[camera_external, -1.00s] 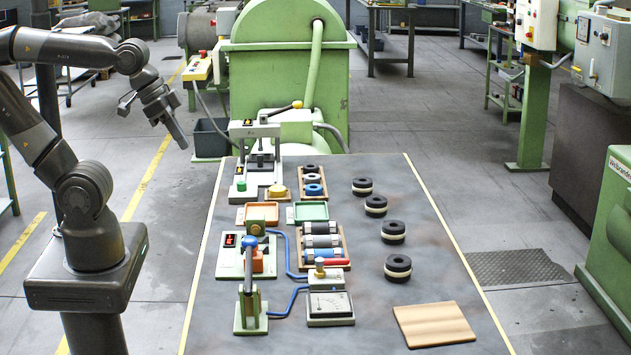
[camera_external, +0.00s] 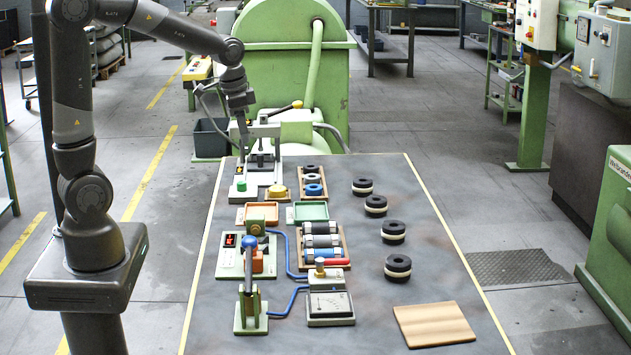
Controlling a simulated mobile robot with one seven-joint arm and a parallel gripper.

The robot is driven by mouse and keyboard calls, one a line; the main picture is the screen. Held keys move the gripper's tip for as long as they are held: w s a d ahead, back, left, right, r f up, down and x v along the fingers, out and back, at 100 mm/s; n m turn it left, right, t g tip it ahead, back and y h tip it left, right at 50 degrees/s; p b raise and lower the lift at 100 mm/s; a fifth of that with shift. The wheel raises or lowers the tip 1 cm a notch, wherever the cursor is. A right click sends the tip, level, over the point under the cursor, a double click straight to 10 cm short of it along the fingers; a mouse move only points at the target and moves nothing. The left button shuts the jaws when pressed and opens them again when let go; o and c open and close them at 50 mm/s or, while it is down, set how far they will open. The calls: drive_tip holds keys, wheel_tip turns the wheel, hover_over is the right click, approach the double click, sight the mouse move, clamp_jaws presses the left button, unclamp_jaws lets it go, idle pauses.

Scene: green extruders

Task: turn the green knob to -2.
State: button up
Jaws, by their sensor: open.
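A small green knob (camera_external: 241,186) sits on a pale plate at the far left of the table, in front of the press-like fixture. It is small in view, and I cannot read its setting or any scale. My gripper (camera_external: 243,149) points down above and behind the knob in the picture, apart from it, and overlaps the left post of the fixture. The jaws are open with nothing seen between them. The exact gap between fingertips and knob cannot be told.
The press-like fixture (camera_external: 262,150) stands close to my gripper. A yellow knob (camera_external: 278,191) is right of the green one. Trays, a rack of cylinders (camera_external: 322,242) and a blue-topped lever (camera_external: 250,243) lie nearer.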

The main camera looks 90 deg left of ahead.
drive_tip(key=a+f+g, duration=0.1)
drive_tip(key=a+f, duration=0.5)
drive_tip(key=a, duration=0.5)
drive_tip(key=h, duration=0.1)
approach(242, 182)
drive_tip(key=shift+n+g, duration=0.4)
drive_tip(key=shift+g, duration=0.1)
drive_tip(key=f, duration=0.9)
drive_tip(key=shift+w, duration=0.35)
drive_tip(key=shift+r, duration=0.1)
drive_tip(key=c, duration=1)
